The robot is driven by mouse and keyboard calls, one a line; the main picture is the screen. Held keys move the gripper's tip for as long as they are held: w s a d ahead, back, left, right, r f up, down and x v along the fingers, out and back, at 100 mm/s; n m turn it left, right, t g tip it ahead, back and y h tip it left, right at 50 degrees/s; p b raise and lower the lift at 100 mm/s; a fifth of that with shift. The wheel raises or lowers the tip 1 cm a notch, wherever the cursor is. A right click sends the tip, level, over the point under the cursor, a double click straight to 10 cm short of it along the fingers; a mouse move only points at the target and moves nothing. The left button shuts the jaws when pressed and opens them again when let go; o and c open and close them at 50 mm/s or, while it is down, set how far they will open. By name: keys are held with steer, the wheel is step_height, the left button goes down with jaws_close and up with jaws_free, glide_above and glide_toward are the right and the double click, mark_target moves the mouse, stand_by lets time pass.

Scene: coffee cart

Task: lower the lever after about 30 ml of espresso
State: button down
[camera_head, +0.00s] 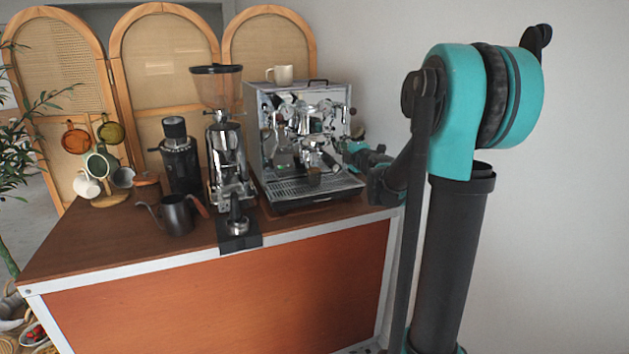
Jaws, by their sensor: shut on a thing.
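The chrome espresso machine (262,140) stands at the back right of the cart. Its group head (312,140) is at the front middle, with a dark handle low on it. A small dark cup (314,177) stands under the group on the drip tray (290,190). The coffee inside the cup and any stream are too small to see. My gripper (345,147) reaches in from the right and is shut at the machine's front right. The lever there is small and mostly hidden by the gripper, and its angle cannot be told.
A grinder (226,150) and a smaller dark grinder (180,165) stand left of the machine. A black kettle (177,217) and a tamper (236,215) on a dark mat are nearer the front edge. A cream cup (281,75) sits on top of the machine. Mugs hang on a rack (105,180).

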steer(key=shift+f, duration=0.4)
steer(key=shift+s, duration=0.1)
steer(key=v, duration=0.8)
steer(key=shift+s+r, duration=0.2)
steer(key=shift+r, duration=0.15)
steer(key=shift+d, duration=0.15)
